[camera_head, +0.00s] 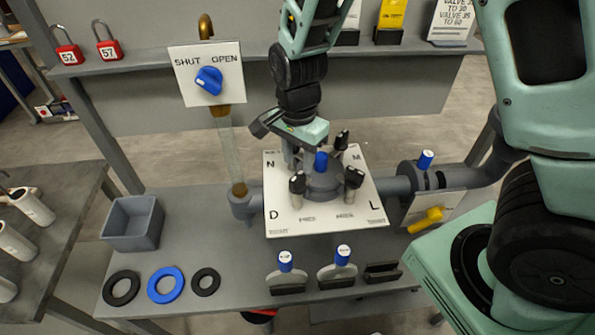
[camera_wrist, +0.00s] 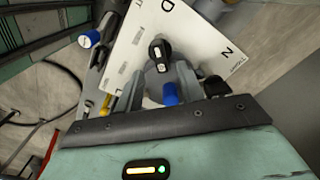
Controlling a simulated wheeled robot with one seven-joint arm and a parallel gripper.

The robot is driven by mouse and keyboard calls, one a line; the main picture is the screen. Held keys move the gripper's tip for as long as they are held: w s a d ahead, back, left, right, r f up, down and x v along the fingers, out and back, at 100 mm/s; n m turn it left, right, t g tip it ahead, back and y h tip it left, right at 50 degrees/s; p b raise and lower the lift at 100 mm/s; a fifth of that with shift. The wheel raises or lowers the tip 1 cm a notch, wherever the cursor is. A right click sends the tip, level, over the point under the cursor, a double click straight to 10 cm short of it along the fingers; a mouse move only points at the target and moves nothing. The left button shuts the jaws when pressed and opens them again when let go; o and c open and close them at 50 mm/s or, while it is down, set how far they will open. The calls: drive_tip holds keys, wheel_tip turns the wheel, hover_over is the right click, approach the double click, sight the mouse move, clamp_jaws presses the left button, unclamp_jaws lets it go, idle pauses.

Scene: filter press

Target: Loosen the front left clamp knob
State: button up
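The front left clamp knob (camera_head: 297,183) is black with a pale mark on top, by the letter D on the white plate (camera_head: 285,222). In the wrist view this knob (camera_wrist: 159,54) stands just beyond the fingertips, roughly in line with the gap. My gripper (camera_wrist: 158,78) is open, with its two grey fingers apart and nothing held. In the head view my gripper (camera_head: 290,158) is over the back left part of the plate, by the letter N, and partly hides the back left knob. Contact with any knob cannot be made out.
A blue-capped post (camera_head: 321,162) rises at the plate's centre, close to my fingers. Other black knobs stand at front right (camera_head: 354,179) and back right (camera_head: 342,139). A sight tube (camera_head: 231,150) is at left. A grey bin (camera_head: 133,222) and rings (camera_head: 166,284) lie front left.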

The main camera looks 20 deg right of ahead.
sight(298, 175)
wheel_tip(298, 175, down, 6)
drive_tip(key=shift+r+p, duration=0.1)
drive_tip(key=shift+p, duration=0.3)
clamp_jaws()
